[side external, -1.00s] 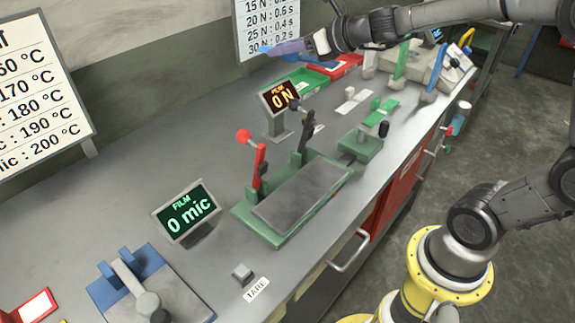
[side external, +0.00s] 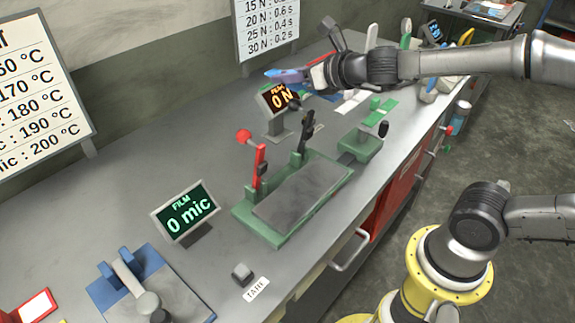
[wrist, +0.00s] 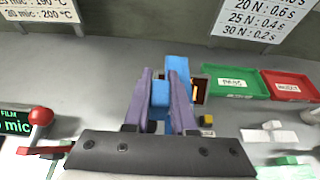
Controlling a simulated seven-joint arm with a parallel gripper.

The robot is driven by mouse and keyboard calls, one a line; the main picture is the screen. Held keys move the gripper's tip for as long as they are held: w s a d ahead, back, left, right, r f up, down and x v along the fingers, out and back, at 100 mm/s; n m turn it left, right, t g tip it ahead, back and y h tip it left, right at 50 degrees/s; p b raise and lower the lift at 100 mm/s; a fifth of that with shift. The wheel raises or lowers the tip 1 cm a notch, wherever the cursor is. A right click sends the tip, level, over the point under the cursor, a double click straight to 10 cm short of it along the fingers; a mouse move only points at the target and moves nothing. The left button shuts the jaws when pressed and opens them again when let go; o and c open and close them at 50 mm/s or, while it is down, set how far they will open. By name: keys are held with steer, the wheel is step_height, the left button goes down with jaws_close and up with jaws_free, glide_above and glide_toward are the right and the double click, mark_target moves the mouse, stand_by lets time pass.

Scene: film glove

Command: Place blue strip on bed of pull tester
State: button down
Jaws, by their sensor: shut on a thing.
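The blue strip (wrist: 160,94) is held between the purple fingers of my gripper (wrist: 162,108) in the wrist view. In the side view, my gripper (side external: 298,75) is raised above the bench, and a blue end of the strip (side external: 271,73) shows at its tip. The green pull tester (side external: 242,208) stands lower in the picture, with a bare grey bed (side external: 300,195). Its red lever (side external: 259,165) and black lever (side external: 305,135) stand up at the back of the bed. The strip is apart from the bed.
The "0 N" display (side external: 279,99) is close below my gripper in the side view. The "0 mic" display (side external: 187,211) and a blue device (side external: 130,290) stand left. Green (wrist: 228,84) and red trays (wrist: 290,85) lie right in the wrist view. The bench's back left is clear.

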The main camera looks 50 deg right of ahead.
steer(key=d, duration=0.6)
steer(key=shift+d, duration=0.3)
stand_by(1.3)
